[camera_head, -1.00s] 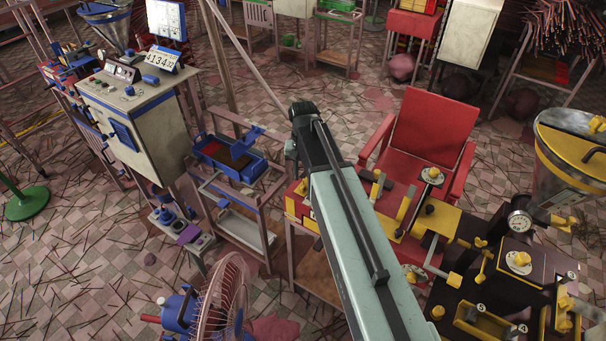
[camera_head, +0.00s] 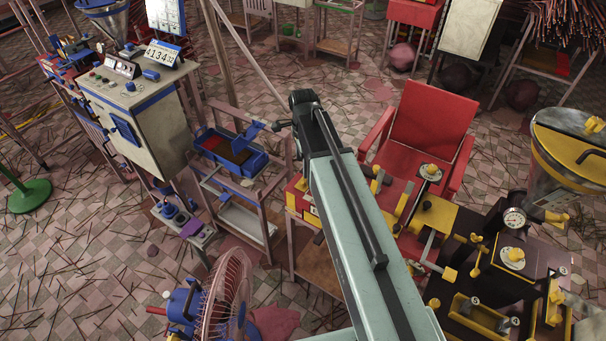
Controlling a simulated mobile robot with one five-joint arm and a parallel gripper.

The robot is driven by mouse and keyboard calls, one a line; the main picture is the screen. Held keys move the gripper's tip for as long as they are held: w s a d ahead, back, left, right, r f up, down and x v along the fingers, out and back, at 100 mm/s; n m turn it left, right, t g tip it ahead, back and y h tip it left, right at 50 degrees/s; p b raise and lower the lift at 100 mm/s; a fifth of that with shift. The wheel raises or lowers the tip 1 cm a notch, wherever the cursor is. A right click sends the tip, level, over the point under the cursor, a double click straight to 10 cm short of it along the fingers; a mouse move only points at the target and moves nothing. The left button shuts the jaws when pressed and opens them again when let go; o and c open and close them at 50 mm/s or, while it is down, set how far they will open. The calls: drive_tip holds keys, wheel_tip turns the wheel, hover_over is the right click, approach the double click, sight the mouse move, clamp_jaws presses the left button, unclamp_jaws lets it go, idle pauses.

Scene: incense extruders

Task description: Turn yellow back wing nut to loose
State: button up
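Several yellow knobs and wing-shaped parts sit on the dark machine (camera_head: 532,262) at the right. One small yellow winged piece (camera_head: 478,242) is left of the gauge, and another yellow piece (camera_head: 558,219) is right of it. I cannot tell which one is the back wing nut, or how tight any is. My pale green arm reaches up from the bottom to the picture's middle. My gripper (camera_head: 283,125) shows only as a small dark piece at its far end, near the blue tray and well left of the yellow parts. Its fingers are too small to read.
A red chair (camera_head: 431,120) stands behind the yellow-fitted machine, and a steel hopper (camera_head: 565,160) rises at the right. A blue tray (camera_head: 232,150) on a rack, a white control cabinet (camera_head: 140,115) and a pink fan (camera_head: 226,295) stand to the left. Sticks litter the tiled floor.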

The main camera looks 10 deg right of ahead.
drive_tip(key=m, duration=0.3)
drive_tip(key=shift+s+r+m, duration=0.1)
drive_tip(key=shift+m, duration=0.2)
drive_tip(key=shift+s+m, duration=0.1)
drive_tip(key=shift+m, duration=0.2)
drive_tip(key=shift+w, duration=0.2)
drive_tip(key=shift+s+f+b, duration=0.1)
drive_tip(key=shift+f+b, duration=0.3)
drive_tip(key=shift+f, duration=0.05)
wheel_tip(320, 180, down, 7)
drive_tip(key=b, duration=0.7)
drive_tip(key=shift+r, duration=0.1)
drive_tip(key=shift+d, duration=0.1)
drive_tip(key=c, duration=1.4)
